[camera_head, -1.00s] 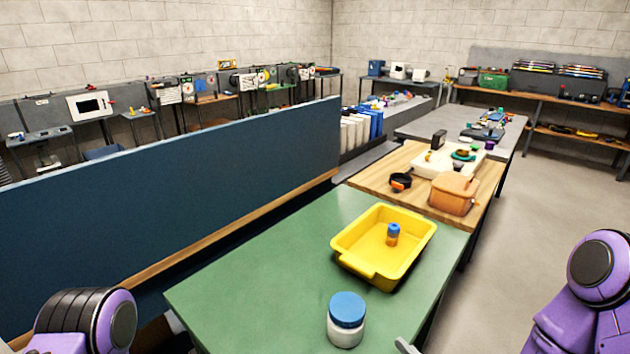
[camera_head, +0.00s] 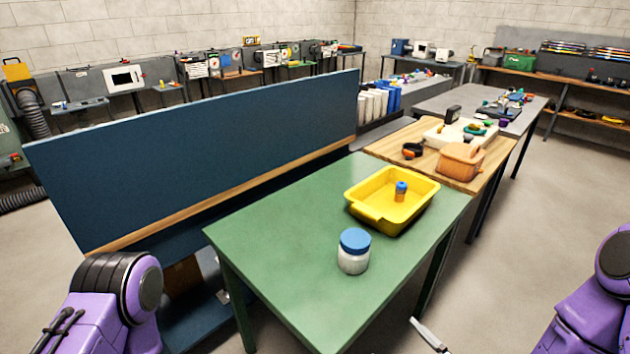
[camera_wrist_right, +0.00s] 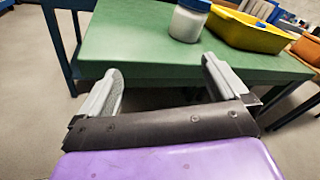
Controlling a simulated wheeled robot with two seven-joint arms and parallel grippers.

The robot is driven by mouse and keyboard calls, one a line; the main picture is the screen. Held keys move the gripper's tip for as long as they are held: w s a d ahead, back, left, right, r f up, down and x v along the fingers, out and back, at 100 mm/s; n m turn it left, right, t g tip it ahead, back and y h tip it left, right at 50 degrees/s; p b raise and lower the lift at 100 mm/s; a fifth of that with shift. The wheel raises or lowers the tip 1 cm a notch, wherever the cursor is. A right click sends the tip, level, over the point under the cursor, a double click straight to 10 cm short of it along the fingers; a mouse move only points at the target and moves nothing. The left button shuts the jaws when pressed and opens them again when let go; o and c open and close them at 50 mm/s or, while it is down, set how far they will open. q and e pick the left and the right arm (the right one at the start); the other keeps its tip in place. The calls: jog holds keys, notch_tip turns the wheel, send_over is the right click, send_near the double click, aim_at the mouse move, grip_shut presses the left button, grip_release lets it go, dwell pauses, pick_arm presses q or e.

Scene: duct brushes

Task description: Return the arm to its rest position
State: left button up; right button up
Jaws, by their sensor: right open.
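My right gripper (camera_wrist_right: 160,85) is open and empty in the right wrist view, with its two grey fingers apart. It is off the near edge of the green table (camera_wrist_right: 125,50). In the head view only a grey finger (camera_head: 428,335) of it shows, below the table's right corner. A purple part of my right arm (camera_head: 590,305) stands at the right edge. A purple part of my left arm (camera_head: 105,310) shows at the lower left; the left gripper is out of view.
On the green table (camera_head: 300,265) stand a white jar with a blue lid (camera_head: 354,252) and a yellow tray (camera_head: 362,213) holding a small orange and blue bottle (camera_head: 400,191). A dark blue partition (camera_head: 200,150) runs along the left. Clear floor lies right of the table.

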jog(key=s+d+f+n+g+h, duration=0.35)
jog(key=d+f+n+h, duration=0.25)
jog(key=f+n, duration=0.45)
jog(key=s+d+f+n+g+h, duration=0.2)
jog(key=s+d+f+n+g, duration=0.1)
jog(key=s, duration=0.5)
jog(key=s+d+f+n+g+h, duration=0.3)
jog(key=s+d+f+n+g, duration=0.1)
jog(key=s+f, duration=0.3)
jog(key=shift+s+d+n+g+h, duration=0.25)
jog(key=shift+s+n+g+h, duration=0.1)
jog(key=shift+n+g, duration=0.2)
